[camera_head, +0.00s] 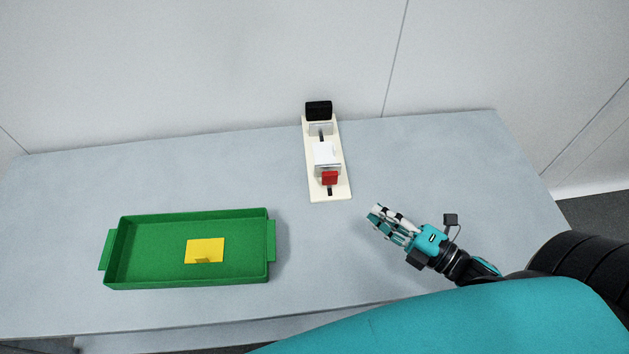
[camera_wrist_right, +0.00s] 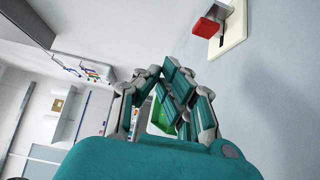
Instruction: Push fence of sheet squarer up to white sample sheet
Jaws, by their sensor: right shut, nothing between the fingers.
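The sheet squarer (camera_head: 342,187) is a long cream base with a dark slot, lying toward the back of the table. A black block (camera_head: 319,110) stands at its far end. A white piece, seemingly the white sample sheet (camera_head: 325,153), sits mid-base. A red block (camera_head: 330,178), seemingly on the fence, is at its near side; whether they touch I cannot tell. The red block also shows in the right wrist view (camera_wrist_right: 207,27). My right gripper (camera_head: 374,214) is shut and empty, right of and nearer than the squarer's near end. My left gripper is not in view.
A green tray (camera_head: 190,214) with a yellow piece (camera_head: 205,250) in it stands at the table's left front. The grey table (camera_head: 440,150) is bare between tray and squarer and to the right. A wall (camera_head: 200,60) rises behind the table.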

